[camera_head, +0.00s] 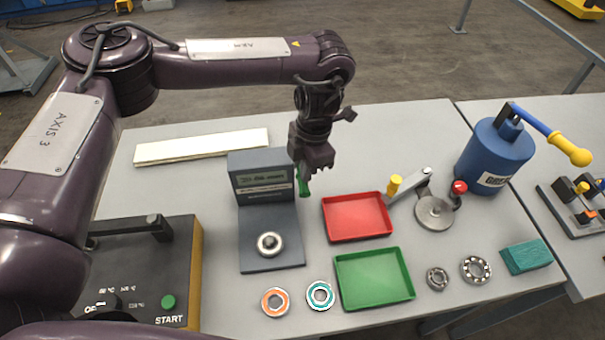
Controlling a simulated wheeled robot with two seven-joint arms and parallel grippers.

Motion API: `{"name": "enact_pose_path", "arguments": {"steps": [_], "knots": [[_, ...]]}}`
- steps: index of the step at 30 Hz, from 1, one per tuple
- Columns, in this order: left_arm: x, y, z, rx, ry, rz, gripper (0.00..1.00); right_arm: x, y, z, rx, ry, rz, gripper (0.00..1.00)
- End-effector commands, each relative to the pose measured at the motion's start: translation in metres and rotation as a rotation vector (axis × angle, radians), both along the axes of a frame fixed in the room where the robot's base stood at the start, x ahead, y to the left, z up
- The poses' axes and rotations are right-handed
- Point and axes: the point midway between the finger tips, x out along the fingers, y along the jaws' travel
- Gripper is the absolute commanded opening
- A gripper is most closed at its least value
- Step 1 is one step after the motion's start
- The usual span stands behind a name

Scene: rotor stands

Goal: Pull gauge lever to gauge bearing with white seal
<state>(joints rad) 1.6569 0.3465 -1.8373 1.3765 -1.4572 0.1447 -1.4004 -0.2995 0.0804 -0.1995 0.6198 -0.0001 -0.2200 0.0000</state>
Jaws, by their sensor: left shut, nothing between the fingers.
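The grey gauge (252,217) stands left of centre, with a dark display on its upright back. A bearing with a white ring (269,244) sits on its base around a dark centre. A green lever (303,182) shows at the gauge's right side, just under my left gripper (306,172). The left gripper points down there and is shut with nothing held. Its fingertips partly hide the lever's top, and I cannot tell whether they touch it. My right gripper is out of view.
An empty red tray (357,238) and an empty green tray (374,303) lie right of the gauge. Orange-sealed (275,302) and teal-sealed (320,295) bearings lie in front. A swivel fixture (434,211) and blue grease pot (494,160) stand right. A heater box (150,265) stands left.

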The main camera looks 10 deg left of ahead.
Motion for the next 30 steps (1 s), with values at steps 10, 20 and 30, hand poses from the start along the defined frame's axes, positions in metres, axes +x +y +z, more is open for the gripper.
{"name": "enact_pose_path", "arguments": {"steps": [10, 20, 30], "knots": [[0.019, -0.022, 0.009, -0.002, -0.003, 0.0, 0.0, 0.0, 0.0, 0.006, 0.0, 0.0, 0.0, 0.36], [0.021, -0.023, 0.02, -0.002, -0.008, -0.003, 0.0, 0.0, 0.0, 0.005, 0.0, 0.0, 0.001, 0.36], [0.025, -0.028, 0.072, 0.0, -0.008, -0.003, 0.0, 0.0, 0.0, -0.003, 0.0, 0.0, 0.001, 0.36]]}}
